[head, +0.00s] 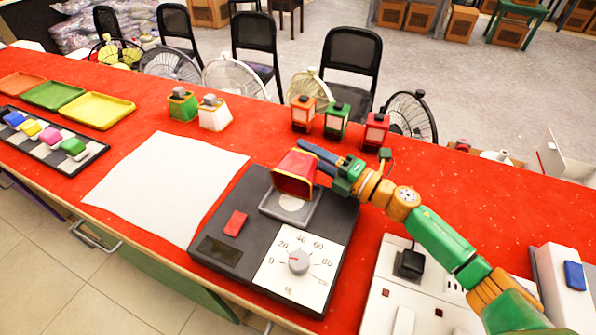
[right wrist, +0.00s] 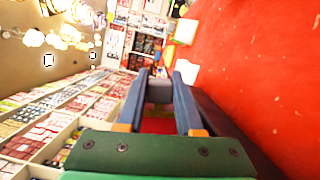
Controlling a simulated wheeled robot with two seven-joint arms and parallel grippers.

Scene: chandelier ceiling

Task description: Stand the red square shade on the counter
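The red square shade (head: 292,183), with yellow edging, is tilted over the square plate (head: 268,203) of a black dial scale in the head view. I cannot tell whether it rests on the plate. My right gripper (head: 312,152) is at its upper right, its dark blue fingers close against it or touching it. In the right wrist view the fingers of my right gripper (right wrist: 160,80) are apart. Dark red and grey show between them, and I cannot tell whether this is the shade held there. The red counter (head: 470,190) spreads around the scale. My left gripper is not in view.
The dial scale (head: 222,252) stands left of a white socket panel (head: 440,310). A white sheet (head: 165,185) lies bare to its left. Small orange, green and red lanterns (head: 336,122) stand behind. Coloured trays (head: 98,110) are at far left. Right of my arm the counter is mostly clear.

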